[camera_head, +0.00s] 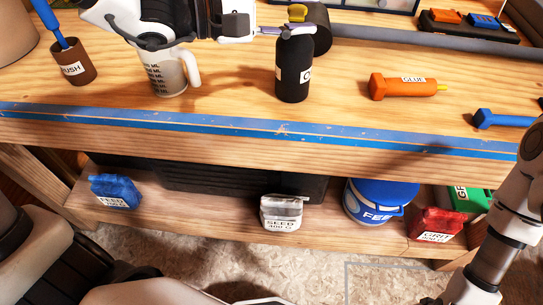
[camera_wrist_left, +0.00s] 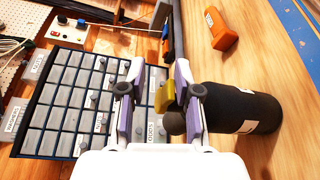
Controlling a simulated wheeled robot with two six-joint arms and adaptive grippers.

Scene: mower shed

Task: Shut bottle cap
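A black bottle (camera_head: 293,70) with a white label stands upright on the workbench; it also shows in the left wrist view (camera_wrist_left: 245,107). A small yellow cap (camera_head: 297,12) shows at its top end. In the left wrist view the yellow cap (camera_wrist_left: 167,97) sits beside the bottle's dark rounded tip (camera_wrist_left: 174,123), not squarely over it. My left gripper (camera_wrist_left: 155,98) is open, with the cap and tip at the right finger's side of the gap; whether that finger touches them is unclear. In the head view the left gripper's fingers reach the bottle's top from the left. My right gripper is out of view.
A measuring jug (camera_head: 168,75) stands under my left arm, left of the bottle. A brush cup (camera_head: 74,62) is farther left. An orange glue tube (camera_head: 405,87) and a blue bolt-shaped item (camera_head: 503,120) lie right. A drawer organizer (camera_wrist_left: 70,100) stands behind. Bench front is clear.

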